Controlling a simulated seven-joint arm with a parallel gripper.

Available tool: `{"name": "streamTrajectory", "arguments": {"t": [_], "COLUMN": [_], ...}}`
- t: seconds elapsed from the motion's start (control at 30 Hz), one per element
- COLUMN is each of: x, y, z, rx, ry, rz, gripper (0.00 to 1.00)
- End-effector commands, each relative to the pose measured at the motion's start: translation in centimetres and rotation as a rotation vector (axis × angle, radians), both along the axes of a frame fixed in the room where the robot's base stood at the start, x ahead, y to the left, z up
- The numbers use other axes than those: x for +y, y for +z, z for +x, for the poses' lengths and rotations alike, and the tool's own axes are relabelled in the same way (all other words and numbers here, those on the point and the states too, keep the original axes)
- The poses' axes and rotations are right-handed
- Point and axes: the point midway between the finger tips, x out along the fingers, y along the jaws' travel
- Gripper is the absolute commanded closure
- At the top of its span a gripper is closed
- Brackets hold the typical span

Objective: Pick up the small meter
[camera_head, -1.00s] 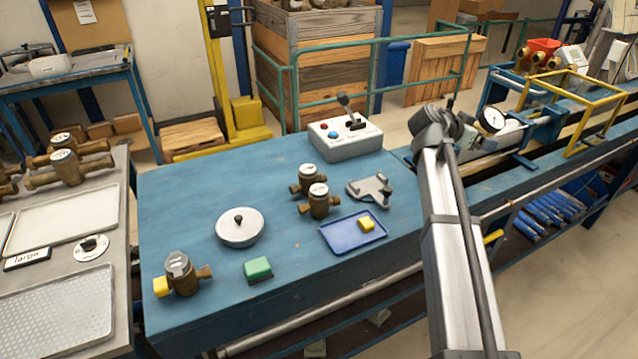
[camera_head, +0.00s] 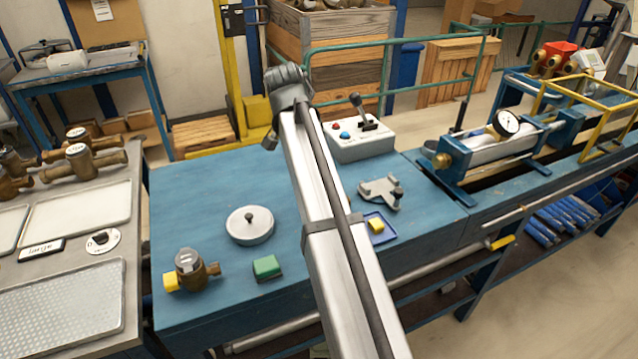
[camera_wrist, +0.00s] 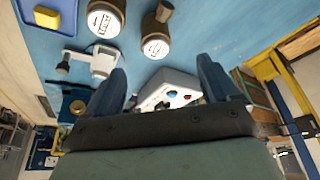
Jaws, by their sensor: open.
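Two small brass meters with white round tops show in the wrist view, one at the top left (camera_wrist: 106,18) and one nearer the middle (camera_wrist: 156,42). In the head view my arm hides them. My gripper (camera_wrist: 165,82) is open and empty, its two dark fingers apart in the wrist view. The meters appear above the fingers in that picture, not between them. A larger brass meter (camera_head: 189,264) stands at the front left of the blue table in the head view, against a yellow block (camera_head: 171,282).
More meters (camera_head: 90,160) are on the left bench.

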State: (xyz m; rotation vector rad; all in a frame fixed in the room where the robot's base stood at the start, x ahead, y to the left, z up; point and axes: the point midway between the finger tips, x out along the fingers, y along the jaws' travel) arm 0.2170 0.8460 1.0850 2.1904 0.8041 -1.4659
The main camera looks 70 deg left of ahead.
Motion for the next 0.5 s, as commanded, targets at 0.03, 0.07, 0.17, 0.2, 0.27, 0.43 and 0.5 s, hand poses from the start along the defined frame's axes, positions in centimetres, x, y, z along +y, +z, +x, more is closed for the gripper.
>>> {"name": "streamTrajectory", "arguments": {"t": [0.03,0.07,0.17,0.2,0.27,0.43,0.5], "x": [0.1,0.2,0.6,0.8,1.1,1.6,1.8], "y": [-0.6,-1.0,-2.6,-3.3,-4.2,-6.4,-6.9], "z": [0.1,0.3,0.8,1.1,1.4,2.2,2.4], "rx": [0.001,0.001,0.0,0.0,0.0,-0.001,-0.001], "ry": [0.001,0.001,-0.001,0.0,-0.002,-0.003,-0.003], "rz": [-0.002,-0.002,-0.003,-0.001,-0.002,-0.001,-0.001], "gripper": [0.12,0.12,0.12,0.12,0.12,0.12,0.12]}}
